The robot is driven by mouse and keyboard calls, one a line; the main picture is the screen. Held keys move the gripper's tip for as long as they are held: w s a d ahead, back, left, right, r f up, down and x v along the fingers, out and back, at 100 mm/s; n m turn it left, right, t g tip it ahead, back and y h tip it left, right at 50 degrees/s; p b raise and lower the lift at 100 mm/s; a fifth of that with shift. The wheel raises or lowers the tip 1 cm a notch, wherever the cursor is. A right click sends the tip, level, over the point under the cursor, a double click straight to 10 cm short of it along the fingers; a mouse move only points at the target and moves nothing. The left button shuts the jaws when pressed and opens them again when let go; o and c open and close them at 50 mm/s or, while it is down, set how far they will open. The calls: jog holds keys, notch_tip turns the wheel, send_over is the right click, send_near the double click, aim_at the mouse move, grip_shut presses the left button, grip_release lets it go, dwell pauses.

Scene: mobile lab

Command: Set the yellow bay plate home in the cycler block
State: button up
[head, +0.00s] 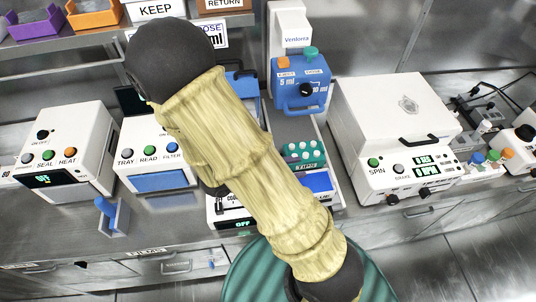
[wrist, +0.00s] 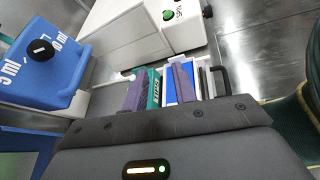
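I make out no yellow plate in either view. A teal rack (head: 304,152) with several white-topped tubes stands right of my arm in the head view, with a blue panel (head: 319,181) just in front of it. The teal rack (wrist: 154,90) also shows in the wrist view. A low white unit (head: 216,212) with an OFF display is mostly behind my arm; I cannot tell whether it is the cycler block. My gripper (wrist: 160,83) shows two purple fingers standing apart, with the rack and blue panel beyond them. In the head view my arm hides it.
A blue 5 ml dispenser (head: 300,92) stands behind the rack. A white spin unit (head: 393,135) is to the right. A plate reader (head: 155,150) and a sealer (head: 65,150) stand to the left. A shelf (head: 85,42) with bins runs above. A blue-handled holder (head: 113,217) sits near the front edge.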

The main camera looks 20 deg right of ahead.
jog(key=s+a+m+g+y, duration=0.3)
jog(key=s+m+g+y, duration=0.15)
jog(key=m+y, duration=0.45)
jog(key=w+a+r+m+t+y, duration=0.3)
jog(key=w+r+m+t+y, duration=0.1)
jog(key=w+r+m+t, duration=0.1)
jog(key=shift+w+r+m+t+y, duration=0.3)
jog(key=shift+w+m+t, duration=0.25)
jog(key=shift+w+m, duration=0.2)
jog(key=shift+f, duration=0.1)
